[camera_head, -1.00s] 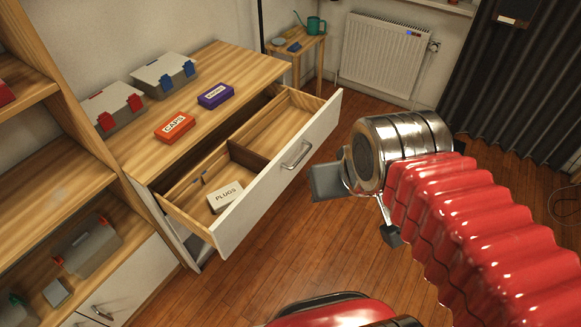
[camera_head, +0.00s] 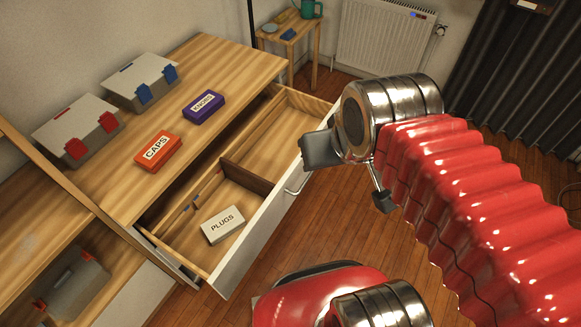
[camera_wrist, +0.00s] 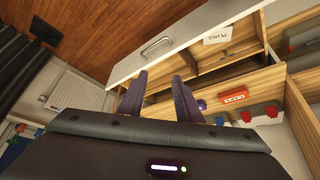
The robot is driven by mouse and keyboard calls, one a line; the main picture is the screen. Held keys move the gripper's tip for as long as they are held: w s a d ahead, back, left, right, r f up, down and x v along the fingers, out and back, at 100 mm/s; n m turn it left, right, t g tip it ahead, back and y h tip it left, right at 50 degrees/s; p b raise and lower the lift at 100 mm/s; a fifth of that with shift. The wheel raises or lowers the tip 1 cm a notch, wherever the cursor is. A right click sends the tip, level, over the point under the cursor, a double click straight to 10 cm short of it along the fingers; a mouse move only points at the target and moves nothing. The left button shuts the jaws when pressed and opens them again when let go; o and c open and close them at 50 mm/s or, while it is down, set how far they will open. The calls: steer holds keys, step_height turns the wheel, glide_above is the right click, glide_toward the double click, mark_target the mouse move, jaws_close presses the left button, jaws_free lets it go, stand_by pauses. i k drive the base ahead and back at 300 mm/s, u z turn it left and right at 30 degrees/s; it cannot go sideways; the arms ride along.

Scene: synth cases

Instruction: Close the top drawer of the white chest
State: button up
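The top drawer (camera_head: 255,245) of the chest (camera_head: 225,62) stands pulled out, with its white front and bar handle (camera_head: 297,187) facing right. Inside are wooden dividers, a white PLUGS box (camera_head: 222,224) and small thin items. My gripper (camera_head: 318,150) overlaps the far part of the drawer front in the head view; I cannot tell whether it touches. In the wrist view, the two fingers of my gripper (camera_wrist: 159,82) are apart with nothing between them. The drawer front (camera_wrist: 195,40) and handle (camera_wrist: 157,46) lie beyond the fingertips.
On the chest top are an orange CAPS box (camera_head: 158,151), a purple KNOBS box (camera_head: 203,107) and two grey cases, one with red latches (camera_head: 80,128), one with blue (camera_head: 141,82). A wooden shelf unit (camera_head: 40,225) stands at left. Floor right of the drawer is clear.

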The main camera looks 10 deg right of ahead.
mark_target(263, 139)
steer(key=z, duration=0.05)
steer(key=i, duration=0.3)
steer(key=u, duration=0.05)
steer(key=k, duration=1.3)
steer(key=z, duration=0.35)
steer(key=i, duration=1.75)
steer(key=u, duration=0.65)
